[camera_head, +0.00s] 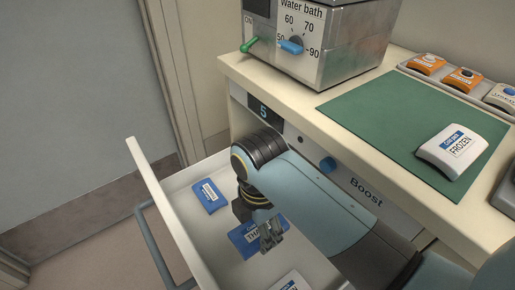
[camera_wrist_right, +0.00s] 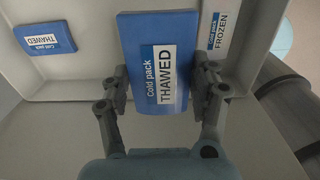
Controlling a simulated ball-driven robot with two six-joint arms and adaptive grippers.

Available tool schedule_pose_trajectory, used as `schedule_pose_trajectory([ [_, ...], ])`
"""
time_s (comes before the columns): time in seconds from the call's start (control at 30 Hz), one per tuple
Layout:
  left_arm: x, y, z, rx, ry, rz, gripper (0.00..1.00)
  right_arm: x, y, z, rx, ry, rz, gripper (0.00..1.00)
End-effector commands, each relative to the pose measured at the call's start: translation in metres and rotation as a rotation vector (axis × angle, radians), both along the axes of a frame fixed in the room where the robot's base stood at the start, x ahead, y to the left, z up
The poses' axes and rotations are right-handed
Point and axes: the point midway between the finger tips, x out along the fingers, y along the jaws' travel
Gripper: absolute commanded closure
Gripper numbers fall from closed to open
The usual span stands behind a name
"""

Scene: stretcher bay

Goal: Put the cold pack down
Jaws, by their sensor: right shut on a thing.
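My right gripper (camera_head: 262,222) reaches down into the open drawer (camera_head: 149,171). It is shut on a blue cold pack labelled THAWED (camera_head: 243,241); this pack also shows between the fingers in the right wrist view (camera_wrist_right: 152,62). I cannot tell whether the pack touches the drawer floor. Another blue THAWED pack (camera_head: 209,196) lies in the drawer and shows at the upper left of the wrist view (camera_wrist_right: 44,33). A white FROZEN pack (camera_head: 290,282) lies in the drawer's near part, cut off by the frame. Another white FROZEN pack (camera_head: 462,149) lies on the green mat. My left gripper is not in view.
The counter (camera_head: 301,109) stands above the drawer. It carries a water bath (camera_head: 329,62), the green mat (camera_head: 371,111) and a tray (camera_head: 403,67) with orange and white packs. The drawer's handle (camera_head: 150,238) is on its left front.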

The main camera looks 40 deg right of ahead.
Motion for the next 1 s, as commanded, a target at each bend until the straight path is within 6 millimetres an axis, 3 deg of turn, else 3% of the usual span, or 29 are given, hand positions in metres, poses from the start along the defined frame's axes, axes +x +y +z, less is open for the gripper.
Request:
schedule_pose_trajectory([
  [0.03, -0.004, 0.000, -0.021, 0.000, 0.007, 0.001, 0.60, -0.002, 0.000, -0.023, 0.000, 0.005, 0.000, 0.81],
  [0.27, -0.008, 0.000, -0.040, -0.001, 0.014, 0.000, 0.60, 0.001, 0.000, -0.044, 0.000, 0.010, 0.000, 0.81],
  [0.37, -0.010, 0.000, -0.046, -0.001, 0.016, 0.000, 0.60, 0.016, 0.000, -0.053, -0.001, 0.008, 0.001, 0.81],
  [0.7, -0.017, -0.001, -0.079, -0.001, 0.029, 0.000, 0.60, 0.095, 0.000, -0.101, 0.000, 0.010, 0.000, 0.81],
  [0.83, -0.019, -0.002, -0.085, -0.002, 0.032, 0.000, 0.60, 0.109, 0.000, -0.109, 0.000, 0.011, 0.000, 0.81],
  [1.0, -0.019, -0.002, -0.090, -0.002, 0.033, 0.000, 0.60, 0.114, 0.000, -0.117, 0.000, 0.011, 0.000, 0.81],
])
